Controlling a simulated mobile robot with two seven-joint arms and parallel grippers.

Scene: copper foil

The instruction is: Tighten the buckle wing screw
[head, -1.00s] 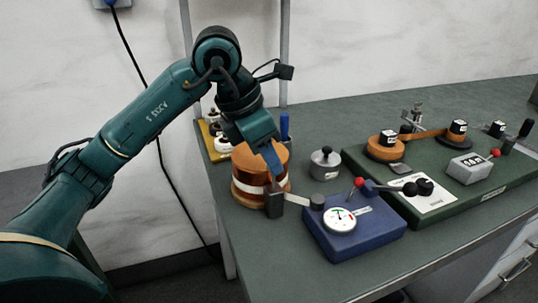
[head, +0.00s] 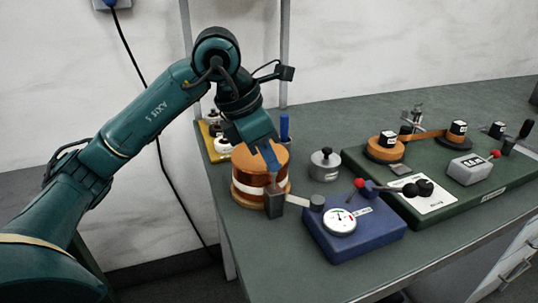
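A copper-coloured round drum (head: 247,168) with a white band around it stands at the left end of the bench. A dark block (head: 274,203), which may be the buckle, sits at its front right side. My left gripper (head: 271,168) is over the drum's right side, with a blue-grey finger pointing down at the block. The wing screw cannot be made out; the gripper hides that spot. Whether the fingers are open or shut is too small to tell. My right gripper is not in view.
A blue box with a dial gauge (head: 340,220) stands right of the drum, its grey arm reaching toward the block. A grey weight (head: 324,164) stands behind. A green baseplate (head: 440,204) with spools fills the right. The front left bench is clear.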

